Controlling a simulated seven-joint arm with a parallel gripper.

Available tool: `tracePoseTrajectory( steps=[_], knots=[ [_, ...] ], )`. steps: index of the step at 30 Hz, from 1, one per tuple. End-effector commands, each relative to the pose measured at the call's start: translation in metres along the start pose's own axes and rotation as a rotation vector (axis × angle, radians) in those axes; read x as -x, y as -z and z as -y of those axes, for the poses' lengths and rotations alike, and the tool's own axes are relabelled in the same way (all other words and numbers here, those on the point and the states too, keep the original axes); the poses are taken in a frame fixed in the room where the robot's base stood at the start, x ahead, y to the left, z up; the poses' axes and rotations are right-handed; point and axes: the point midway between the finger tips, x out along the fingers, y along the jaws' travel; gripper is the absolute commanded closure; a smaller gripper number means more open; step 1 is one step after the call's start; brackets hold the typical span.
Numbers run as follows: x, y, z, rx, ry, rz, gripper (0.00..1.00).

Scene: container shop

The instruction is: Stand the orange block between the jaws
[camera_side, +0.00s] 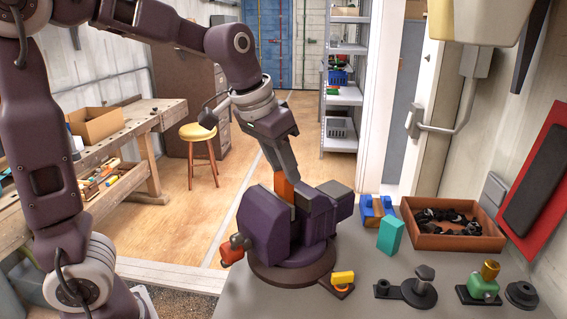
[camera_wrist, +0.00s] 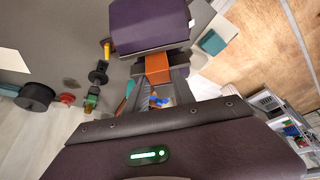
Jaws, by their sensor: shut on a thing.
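The orange block (camera_side: 285,188) is held roughly upright, tilted slightly, in my gripper (camera_side: 281,172), which is shut on its upper part. The block also shows between the fingers in the wrist view (camera_wrist: 157,68). A purple vise (camera_side: 268,228) stands on a round dark base on the grey bench. The block's lower end is at the vise's jaw gap, between the large purple body and the smaller jaw part (camera_side: 318,207) on the right. The vise hides the block's bottom, so I cannot tell whether it rests on anything. The vise also shows in the wrist view (camera_wrist: 150,25).
A teal block (camera_side: 390,235) and a blue holder (camera_side: 371,212) stand right of the vise. A yellow piece (camera_side: 343,278) and several dark fittings (camera_side: 419,289) lie along the front right. The vise's red-orange handle end (camera_side: 233,248) sticks out left.

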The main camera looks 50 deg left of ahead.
Motion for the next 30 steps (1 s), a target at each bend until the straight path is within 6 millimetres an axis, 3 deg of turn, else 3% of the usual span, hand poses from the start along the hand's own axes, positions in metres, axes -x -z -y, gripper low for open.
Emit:
tracePoseTrajectory(
  steps=[30],
  knots=[
    [-0.015, -0.006, 0.000, 0.001, 0.000, -0.002, 1.00]
  ],
)
